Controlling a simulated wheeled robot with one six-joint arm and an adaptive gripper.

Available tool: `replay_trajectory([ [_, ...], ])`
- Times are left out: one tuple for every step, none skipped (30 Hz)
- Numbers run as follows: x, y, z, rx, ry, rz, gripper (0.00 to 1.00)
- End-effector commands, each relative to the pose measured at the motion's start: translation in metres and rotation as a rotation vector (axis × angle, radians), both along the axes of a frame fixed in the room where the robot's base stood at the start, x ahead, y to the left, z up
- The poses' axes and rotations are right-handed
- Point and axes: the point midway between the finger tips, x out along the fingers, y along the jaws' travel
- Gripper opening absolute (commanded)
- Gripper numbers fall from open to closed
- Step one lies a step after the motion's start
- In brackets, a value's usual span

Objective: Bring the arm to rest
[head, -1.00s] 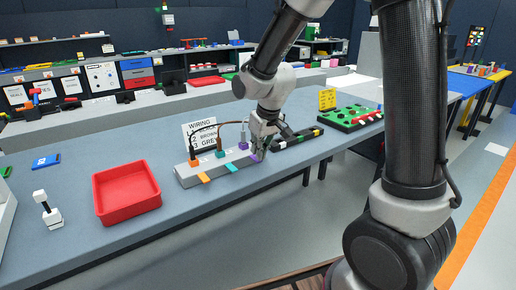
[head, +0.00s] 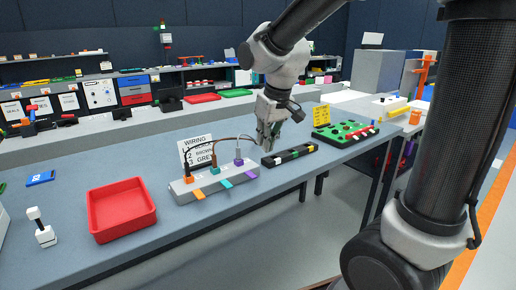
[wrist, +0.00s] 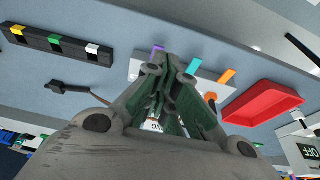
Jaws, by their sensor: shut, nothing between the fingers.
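My gripper (head: 266,140) is in the head view above the bench, just right of the grey wiring block (head: 212,184). Its fingers point down and are shut with nothing between them. In the wrist view the gripper (wrist: 166,62) shows its fingers together, hiding part of the wiring block behind them. My arm reaches in from the upper right and appears clear of the objects. The wiring block holds an orange, a teal and a purple plug with wires, and has coloured tabs along its front.
A black strip (head: 290,155) with coloured blocks lies right of the wiring block; a green board (head: 345,133) is farther right. A red tray (head: 121,209) and a white switch-like piece (head: 43,232) are at left. A white wiring sign (head: 197,150) stands behind the block.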

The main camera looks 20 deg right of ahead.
Motion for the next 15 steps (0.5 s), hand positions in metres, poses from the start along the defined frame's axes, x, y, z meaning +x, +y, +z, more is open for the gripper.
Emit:
replay_trajectory([
  [-0.003, -0.001, 0.003, 0.000, -0.001, 0.000, 0.00],
  [-0.004, -0.001, 0.004, 0.000, 0.000, 0.000, 0.00],
  [-0.005, -0.001, 0.004, 0.000, 0.001, 0.000, 0.00],
  [-0.006, -0.002, 0.005, -0.001, 0.002, 0.000, 0.00],
  [-0.007, -0.002, 0.005, -0.002, 0.005, 0.001, 0.00],
  [-0.009, -0.003, 0.004, -0.005, 0.015, 0.002, 0.00],
  [-0.013, -0.004, 0.002, -0.010, 0.028, 0.002, 0.00],
  [-0.018, -0.006, -0.002, -0.016, 0.045, 0.003, 0.00],
  [-0.026, -0.009, -0.008, -0.025, 0.073, 0.003, 0.00],
  [-0.036, -0.012, -0.010, -0.031, 0.092, 0.004, 0.00],
  [-0.047, -0.017, -0.010, -0.035, 0.104, 0.000, 0.00],
  [-0.064, -0.028, -0.008, -0.038, 0.117, -0.013, 0.00],
  [-0.075, -0.036, -0.006, -0.038, 0.121, -0.026, 0.00],
  [-0.087, -0.044, -0.003, -0.038, 0.123, -0.040, 0.00],
  [-0.103, -0.056, 0.001, -0.036, 0.122, -0.063, 0.00],
])
